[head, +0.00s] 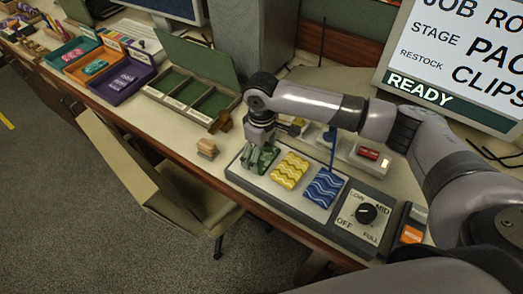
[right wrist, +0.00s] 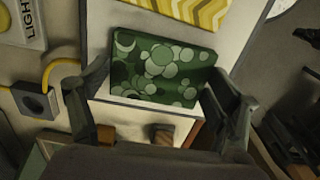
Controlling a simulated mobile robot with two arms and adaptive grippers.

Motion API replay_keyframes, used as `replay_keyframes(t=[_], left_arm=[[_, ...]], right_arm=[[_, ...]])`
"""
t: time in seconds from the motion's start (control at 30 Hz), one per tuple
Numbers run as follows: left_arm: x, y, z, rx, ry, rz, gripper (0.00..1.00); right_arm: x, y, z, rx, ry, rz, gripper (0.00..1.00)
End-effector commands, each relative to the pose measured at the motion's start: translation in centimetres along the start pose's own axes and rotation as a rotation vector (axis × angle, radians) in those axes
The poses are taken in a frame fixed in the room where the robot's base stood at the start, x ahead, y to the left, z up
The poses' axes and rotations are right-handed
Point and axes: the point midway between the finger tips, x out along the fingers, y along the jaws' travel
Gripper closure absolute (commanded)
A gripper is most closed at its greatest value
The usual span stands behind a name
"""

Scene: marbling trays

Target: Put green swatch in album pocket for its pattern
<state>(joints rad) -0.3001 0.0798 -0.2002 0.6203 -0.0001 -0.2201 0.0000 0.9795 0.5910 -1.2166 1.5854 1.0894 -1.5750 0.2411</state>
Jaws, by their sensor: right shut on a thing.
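The green swatch (head: 252,166) shows partly under my right gripper (head: 262,156) in the head view, at the left end of a grey-edged board. In the right wrist view the swatch (right wrist: 155,65) is dark green with pale round spots, and my right gripper's fingers (right wrist: 160,85) are shut on its two sides. I cannot tell whether it is clear of the board. An open green case (head: 222,100) with three compartments and labels along its front, seemingly the album, lies to the left; its compartments look empty. My left gripper is not in view.
On the board lie a yellow wavy swatch (head: 290,170) and a blue wavy swatch (head: 323,187), beside a dial (head: 367,213). Small wooden blocks (head: 207,148) stand between board and case. Orange, teal and purple trays (head: 125,84) sit farther left.

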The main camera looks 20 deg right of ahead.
Motion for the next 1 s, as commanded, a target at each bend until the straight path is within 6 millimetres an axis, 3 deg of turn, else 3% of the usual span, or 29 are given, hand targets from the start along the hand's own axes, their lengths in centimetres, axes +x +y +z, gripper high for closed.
replay_keyframes(t=[0.17,0.2,0.43,0.8,1.0], left_arm=[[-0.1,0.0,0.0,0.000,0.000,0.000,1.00],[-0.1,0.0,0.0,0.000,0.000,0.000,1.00],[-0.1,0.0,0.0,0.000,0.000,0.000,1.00],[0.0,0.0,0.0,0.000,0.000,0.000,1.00],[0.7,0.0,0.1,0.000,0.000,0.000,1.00]], right_arm=[[0.1,0.0,0.0,0.000,0.000,-0.001,0.45],[0.2,0.0,0.0,0.001,0.000,-0.001,0.17],[0.2,0.0,0.0,0.001,0.000,0.000,0.01],[0.1,0.0,0.0,0.001,0.001,0.000,0.00],[-2.2,0.0,-0.1,0.001,0.005,0.001,0.00]])
